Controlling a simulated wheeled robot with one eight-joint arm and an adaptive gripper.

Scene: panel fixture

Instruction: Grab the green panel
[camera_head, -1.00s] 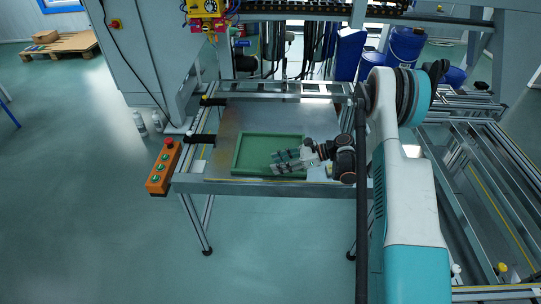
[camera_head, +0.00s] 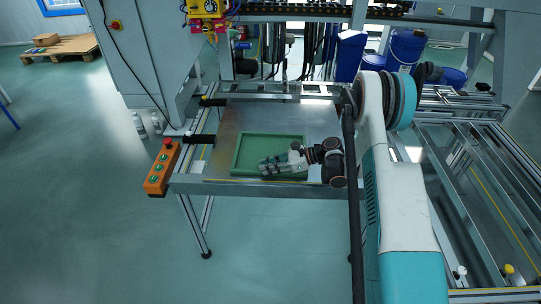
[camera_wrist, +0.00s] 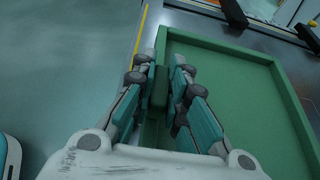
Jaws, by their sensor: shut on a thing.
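The green panel (camera_head: 257,146) is a shallow rectangular tray with raised rims, lying on the metal table of the fixture in the head view. In the wrist view the panel (camera_wrist: 235,85) fills the right side. My gripper (camera_head: 264,167) reaches in from the right over the panel's near part. In the wrist view my gripper (camera_wrist: 160,88) has one finger on each side of the panel's near rim and is shut on it. The fingers hide part of that rim.
The metal table (camera_head: 226,121) extends around the panel. An orange button box (camera_head: 162,167) is at its left front corner. Black handles (camera_head: 200,139) stick in from the left edge. Blue buckets (camera_head: 404,47) stand behind. A framed conveyor (camera_head: 470,180) lies to the right.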

